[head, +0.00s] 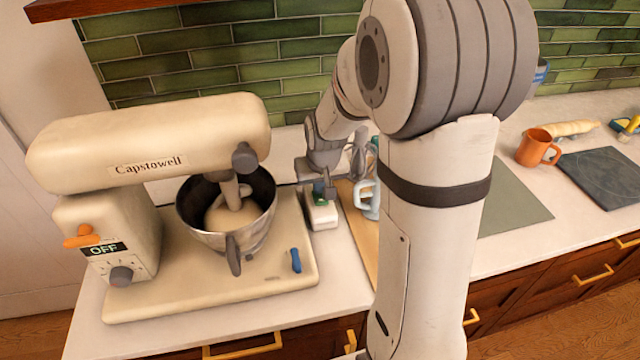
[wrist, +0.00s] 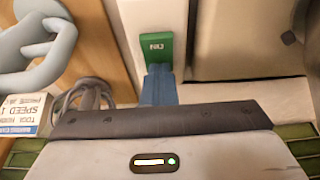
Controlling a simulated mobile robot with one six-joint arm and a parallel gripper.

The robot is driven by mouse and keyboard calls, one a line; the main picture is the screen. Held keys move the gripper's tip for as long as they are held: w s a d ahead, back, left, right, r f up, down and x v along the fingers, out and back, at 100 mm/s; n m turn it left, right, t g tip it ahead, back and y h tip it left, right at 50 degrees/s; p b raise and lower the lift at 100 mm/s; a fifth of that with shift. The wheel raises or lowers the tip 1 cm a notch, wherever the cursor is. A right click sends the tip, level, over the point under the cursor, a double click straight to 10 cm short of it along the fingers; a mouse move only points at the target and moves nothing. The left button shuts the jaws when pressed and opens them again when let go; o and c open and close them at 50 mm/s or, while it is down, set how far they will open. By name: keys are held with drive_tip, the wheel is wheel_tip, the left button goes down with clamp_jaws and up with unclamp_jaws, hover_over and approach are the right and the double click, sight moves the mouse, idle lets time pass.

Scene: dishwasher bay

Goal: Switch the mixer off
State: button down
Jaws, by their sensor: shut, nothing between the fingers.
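The cream mixer (head: 145,140) stands at the left of the counter in the head view. An orange lever (head: 82,236) sits on its body above a label reading OFF (head: 103,250) and a dark knob (head: 121,276). Its steel bowl (head: 205,238) holds pale dough. Beside its base is a small white box (head: 322,216) with a green part. In the wrist view this green part (wrist: 156,46) bears upside-down lettering that looks like ON. My gripper (head: 328,194) is shut and empty over the box. In the wrist view its blue fingers (wrist: 158,72) are right at the green part's edge; contact is unclear.
A light blue handled item (head: 368,203) stands close right of the box on a wooden board (head: 358,240). A printed card (wrist: 20,113) shows in the wrist view. An orange mug (head: 535,148) and dark slab (head: 607,178) are farther right. Tiled wall is behind.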

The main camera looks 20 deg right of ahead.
drive_tip(key=shift+s+f, duration=0.1)
drive_tip(key=shift+s, duration=0.75)
drive_tip(key=shift+r, duration=0.2)
drive_tip(key=shift+r, duration=0.3)
drive_tip(key=p+v, duration=0.1)
drive_tip(key=v, duration=1.2)
